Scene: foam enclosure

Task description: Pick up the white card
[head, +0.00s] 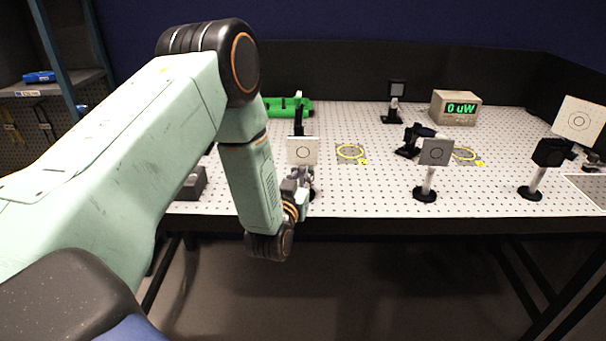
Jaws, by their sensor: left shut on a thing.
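The white card (303,151), a small square with a ring target on its face, stands upright near the front edge of the perforated table. My left gripper (300,179) is directly below it, shut on the card at its lower part. The fingertips are small in the view and the exact contact is partly hidden by my wrist. The card's foot is mostly hidden behind the gripper. My right gripper is out of view.
A grey target card (437,152) stands on a post to the right, with a black-headed post (552,153) farther right. A larger pale target (580,121) is at the far right. Yellow rings, a green device (288,105) and a power meter (456,107) lie behind.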

